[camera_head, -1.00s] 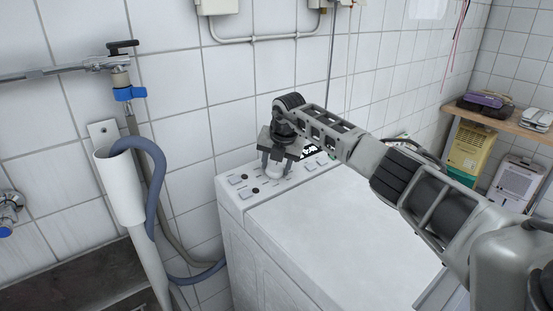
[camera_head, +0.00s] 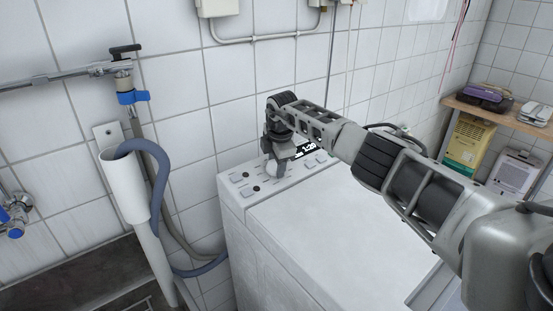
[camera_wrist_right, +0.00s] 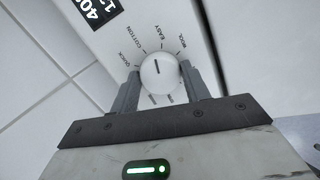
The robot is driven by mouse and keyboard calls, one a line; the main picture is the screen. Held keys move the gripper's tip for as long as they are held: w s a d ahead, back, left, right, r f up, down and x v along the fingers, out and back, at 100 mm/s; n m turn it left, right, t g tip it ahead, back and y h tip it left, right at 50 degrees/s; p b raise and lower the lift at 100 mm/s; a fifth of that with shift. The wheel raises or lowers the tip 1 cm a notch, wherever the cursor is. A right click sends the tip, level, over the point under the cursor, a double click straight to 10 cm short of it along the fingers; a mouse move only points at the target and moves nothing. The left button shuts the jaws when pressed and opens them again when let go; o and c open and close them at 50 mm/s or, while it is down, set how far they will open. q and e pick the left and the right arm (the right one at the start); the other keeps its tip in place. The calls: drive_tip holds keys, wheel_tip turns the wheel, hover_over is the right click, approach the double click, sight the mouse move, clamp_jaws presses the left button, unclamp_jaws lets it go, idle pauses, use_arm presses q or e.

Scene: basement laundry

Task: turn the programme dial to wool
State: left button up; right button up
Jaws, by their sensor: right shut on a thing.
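The programme dial (camera_wrist_right: 160,74) is a round white knob with a dark pointer line, on the white washing machine's (camera_head: 330,220) control panel. In the right wrist view its pointer points up toward the gap between the COTTON and EASY labels. The WOOL label (camera_wrist_right: 181,42) lies to the right of EASY, and QUICK is at the left. My right gripper (camera_wrist_right: 161,70) is shut on the dial, one finger on each side. In the head view the right gripper (camera_head: 276,165) reaches down to the panel and mostly hides the dial. My left gripper is not in view.
A white standpipe (camera_head: 124,185) with a grey-blue hose (camera_head: 158,170) stands left of the machine. A wooden shelf (camera_head: 500,116) is at the right. The machine's top is clear below my arm.

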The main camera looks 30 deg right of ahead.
drive_tip(key=m+p, duration=0.1)
drive_tip(key=m, duration=0.2)
drive_tip(key=shift+d+r+m, duration=0.1)
drive_tip(key=shift+r+m, duration=0.05)
drive_tip(key=shift+m, duration=0.25)
drive_tip(key=m, duration=0.2)
drive_tip(key=shift+m+g+p, duration=0.3)
drive_tip(key=shift+m, duration=0.1)
drive_tip(key=m, duration=0.3)
drive_tip(key=shift+m+y, duration=0.3)
drive_tip(key=shift+m, duration=0.1)
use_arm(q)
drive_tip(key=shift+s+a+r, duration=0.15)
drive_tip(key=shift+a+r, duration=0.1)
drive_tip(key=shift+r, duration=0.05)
use_arm(e)
drive_tip(key=shift+m, duration=0.3)
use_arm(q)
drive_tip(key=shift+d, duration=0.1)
use_arm(e)
drive_tip(key=o, duration=1)
drive_tip(key=shift+c, duration=0.2)
